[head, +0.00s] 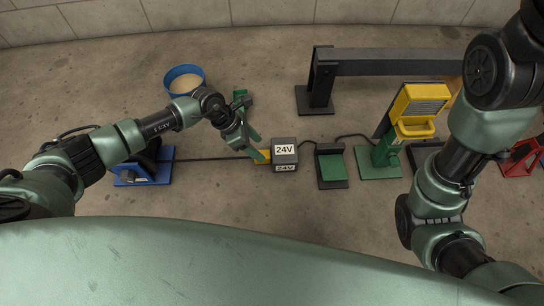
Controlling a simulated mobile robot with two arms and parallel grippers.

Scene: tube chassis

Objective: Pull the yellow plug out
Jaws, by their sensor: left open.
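The yellow plug (264,155) sits against the left side of the dark grey box marked 24V (285,150). A black cord runs left from the plug across the floor. My left gripper (257,149) is open, with its green fingers pointing down at the plug. The fingers partly hide the plug, and I cannot tell whether they touch it. My right arm stands at the right of the picture, but its gripper is out of view.
A blue base (143,173) and a blue bowl (184,80) stand left. Right of the box are a green pedal (331,168), a yellow lamp-like device (420,104) on a green stand and a dark beam (390,62). Red stands (521,158) are far right. Floor in front is clear.

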